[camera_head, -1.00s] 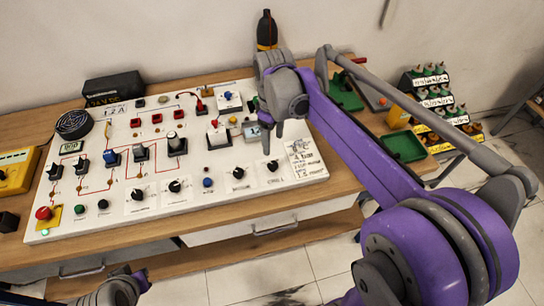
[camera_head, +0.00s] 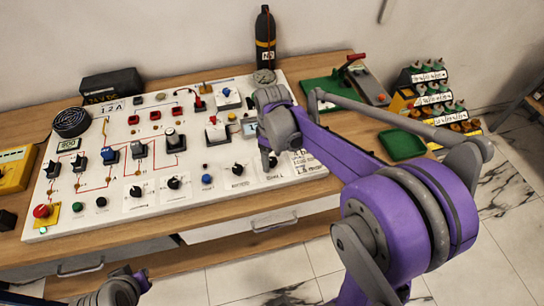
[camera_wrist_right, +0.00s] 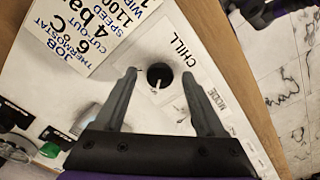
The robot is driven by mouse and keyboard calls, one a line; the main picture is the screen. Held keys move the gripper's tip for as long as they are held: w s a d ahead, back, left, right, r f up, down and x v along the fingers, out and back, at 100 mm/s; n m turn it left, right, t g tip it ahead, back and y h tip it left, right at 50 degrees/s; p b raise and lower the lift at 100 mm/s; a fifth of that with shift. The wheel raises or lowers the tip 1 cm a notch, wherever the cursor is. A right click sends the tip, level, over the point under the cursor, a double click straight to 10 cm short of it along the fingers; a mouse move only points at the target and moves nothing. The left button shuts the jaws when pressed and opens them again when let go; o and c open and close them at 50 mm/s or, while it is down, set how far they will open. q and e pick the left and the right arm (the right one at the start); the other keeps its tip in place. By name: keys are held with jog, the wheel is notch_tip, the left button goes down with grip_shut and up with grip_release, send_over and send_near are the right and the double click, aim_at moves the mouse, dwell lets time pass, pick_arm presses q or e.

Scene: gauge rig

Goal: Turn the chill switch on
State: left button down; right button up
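The chill switch is a black knob with a white pointer mark, next to the printed word CHILL in the right wrist view (camera_wrist_right: 160,77). It also shows in the head view (camera_head: 272,162), on the front right of the white panel (camera_head: 225,190). My right gripper (camera_head: 269,150) is just above it. In the wrist view its two fingers (camera_wrist_right: 160,80) are apart, one on each side of the knob, with nothing held. Whether they touch the knob cannot be seen. My left gripper (camera_head: 137,279) shows only in part at the bottom edge; its opening is unclear.
A printed job card (camera_wrist_right: 75,30) lies beside the chill switch. Other black knobs (camera_head: 238,169) stand to its left, with a blue button (camera_head: 207,179) and a red stop button (camera_head: 41,211) farther left. A green tray (camera_head: 402,145) lies right of the panel.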

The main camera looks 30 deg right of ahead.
grip_shut()
pick_arm(q)
jog(key=shift+f, duration=0.15)
pick_arm(e)
jog(key=shift+m, duration=0.3)
jog(key=m, duration=0.2)
jog(key=shift+m+b, duration=0.4)
jog(key=m, duration=0.3)
jog(key=shift+m+b, duration=0.35)
jog(key=shift+m, duration=0.05)
jog(key=m, duration=0.3)
pick_arm(q)
jog(key=shift+s+f+b, duration=0.2)
jog(key=shift+s+f, duration=0.1)
jog(key=shift+f, duration=0.4)
jog(key=shift+s+f+b, duration=0.2)
jog(key=shift+s+f, duration=0.05)
jog(key=shift+f, duration=0.45)
pick_arm(e)
jog(key=shift+m, duration=1.8)
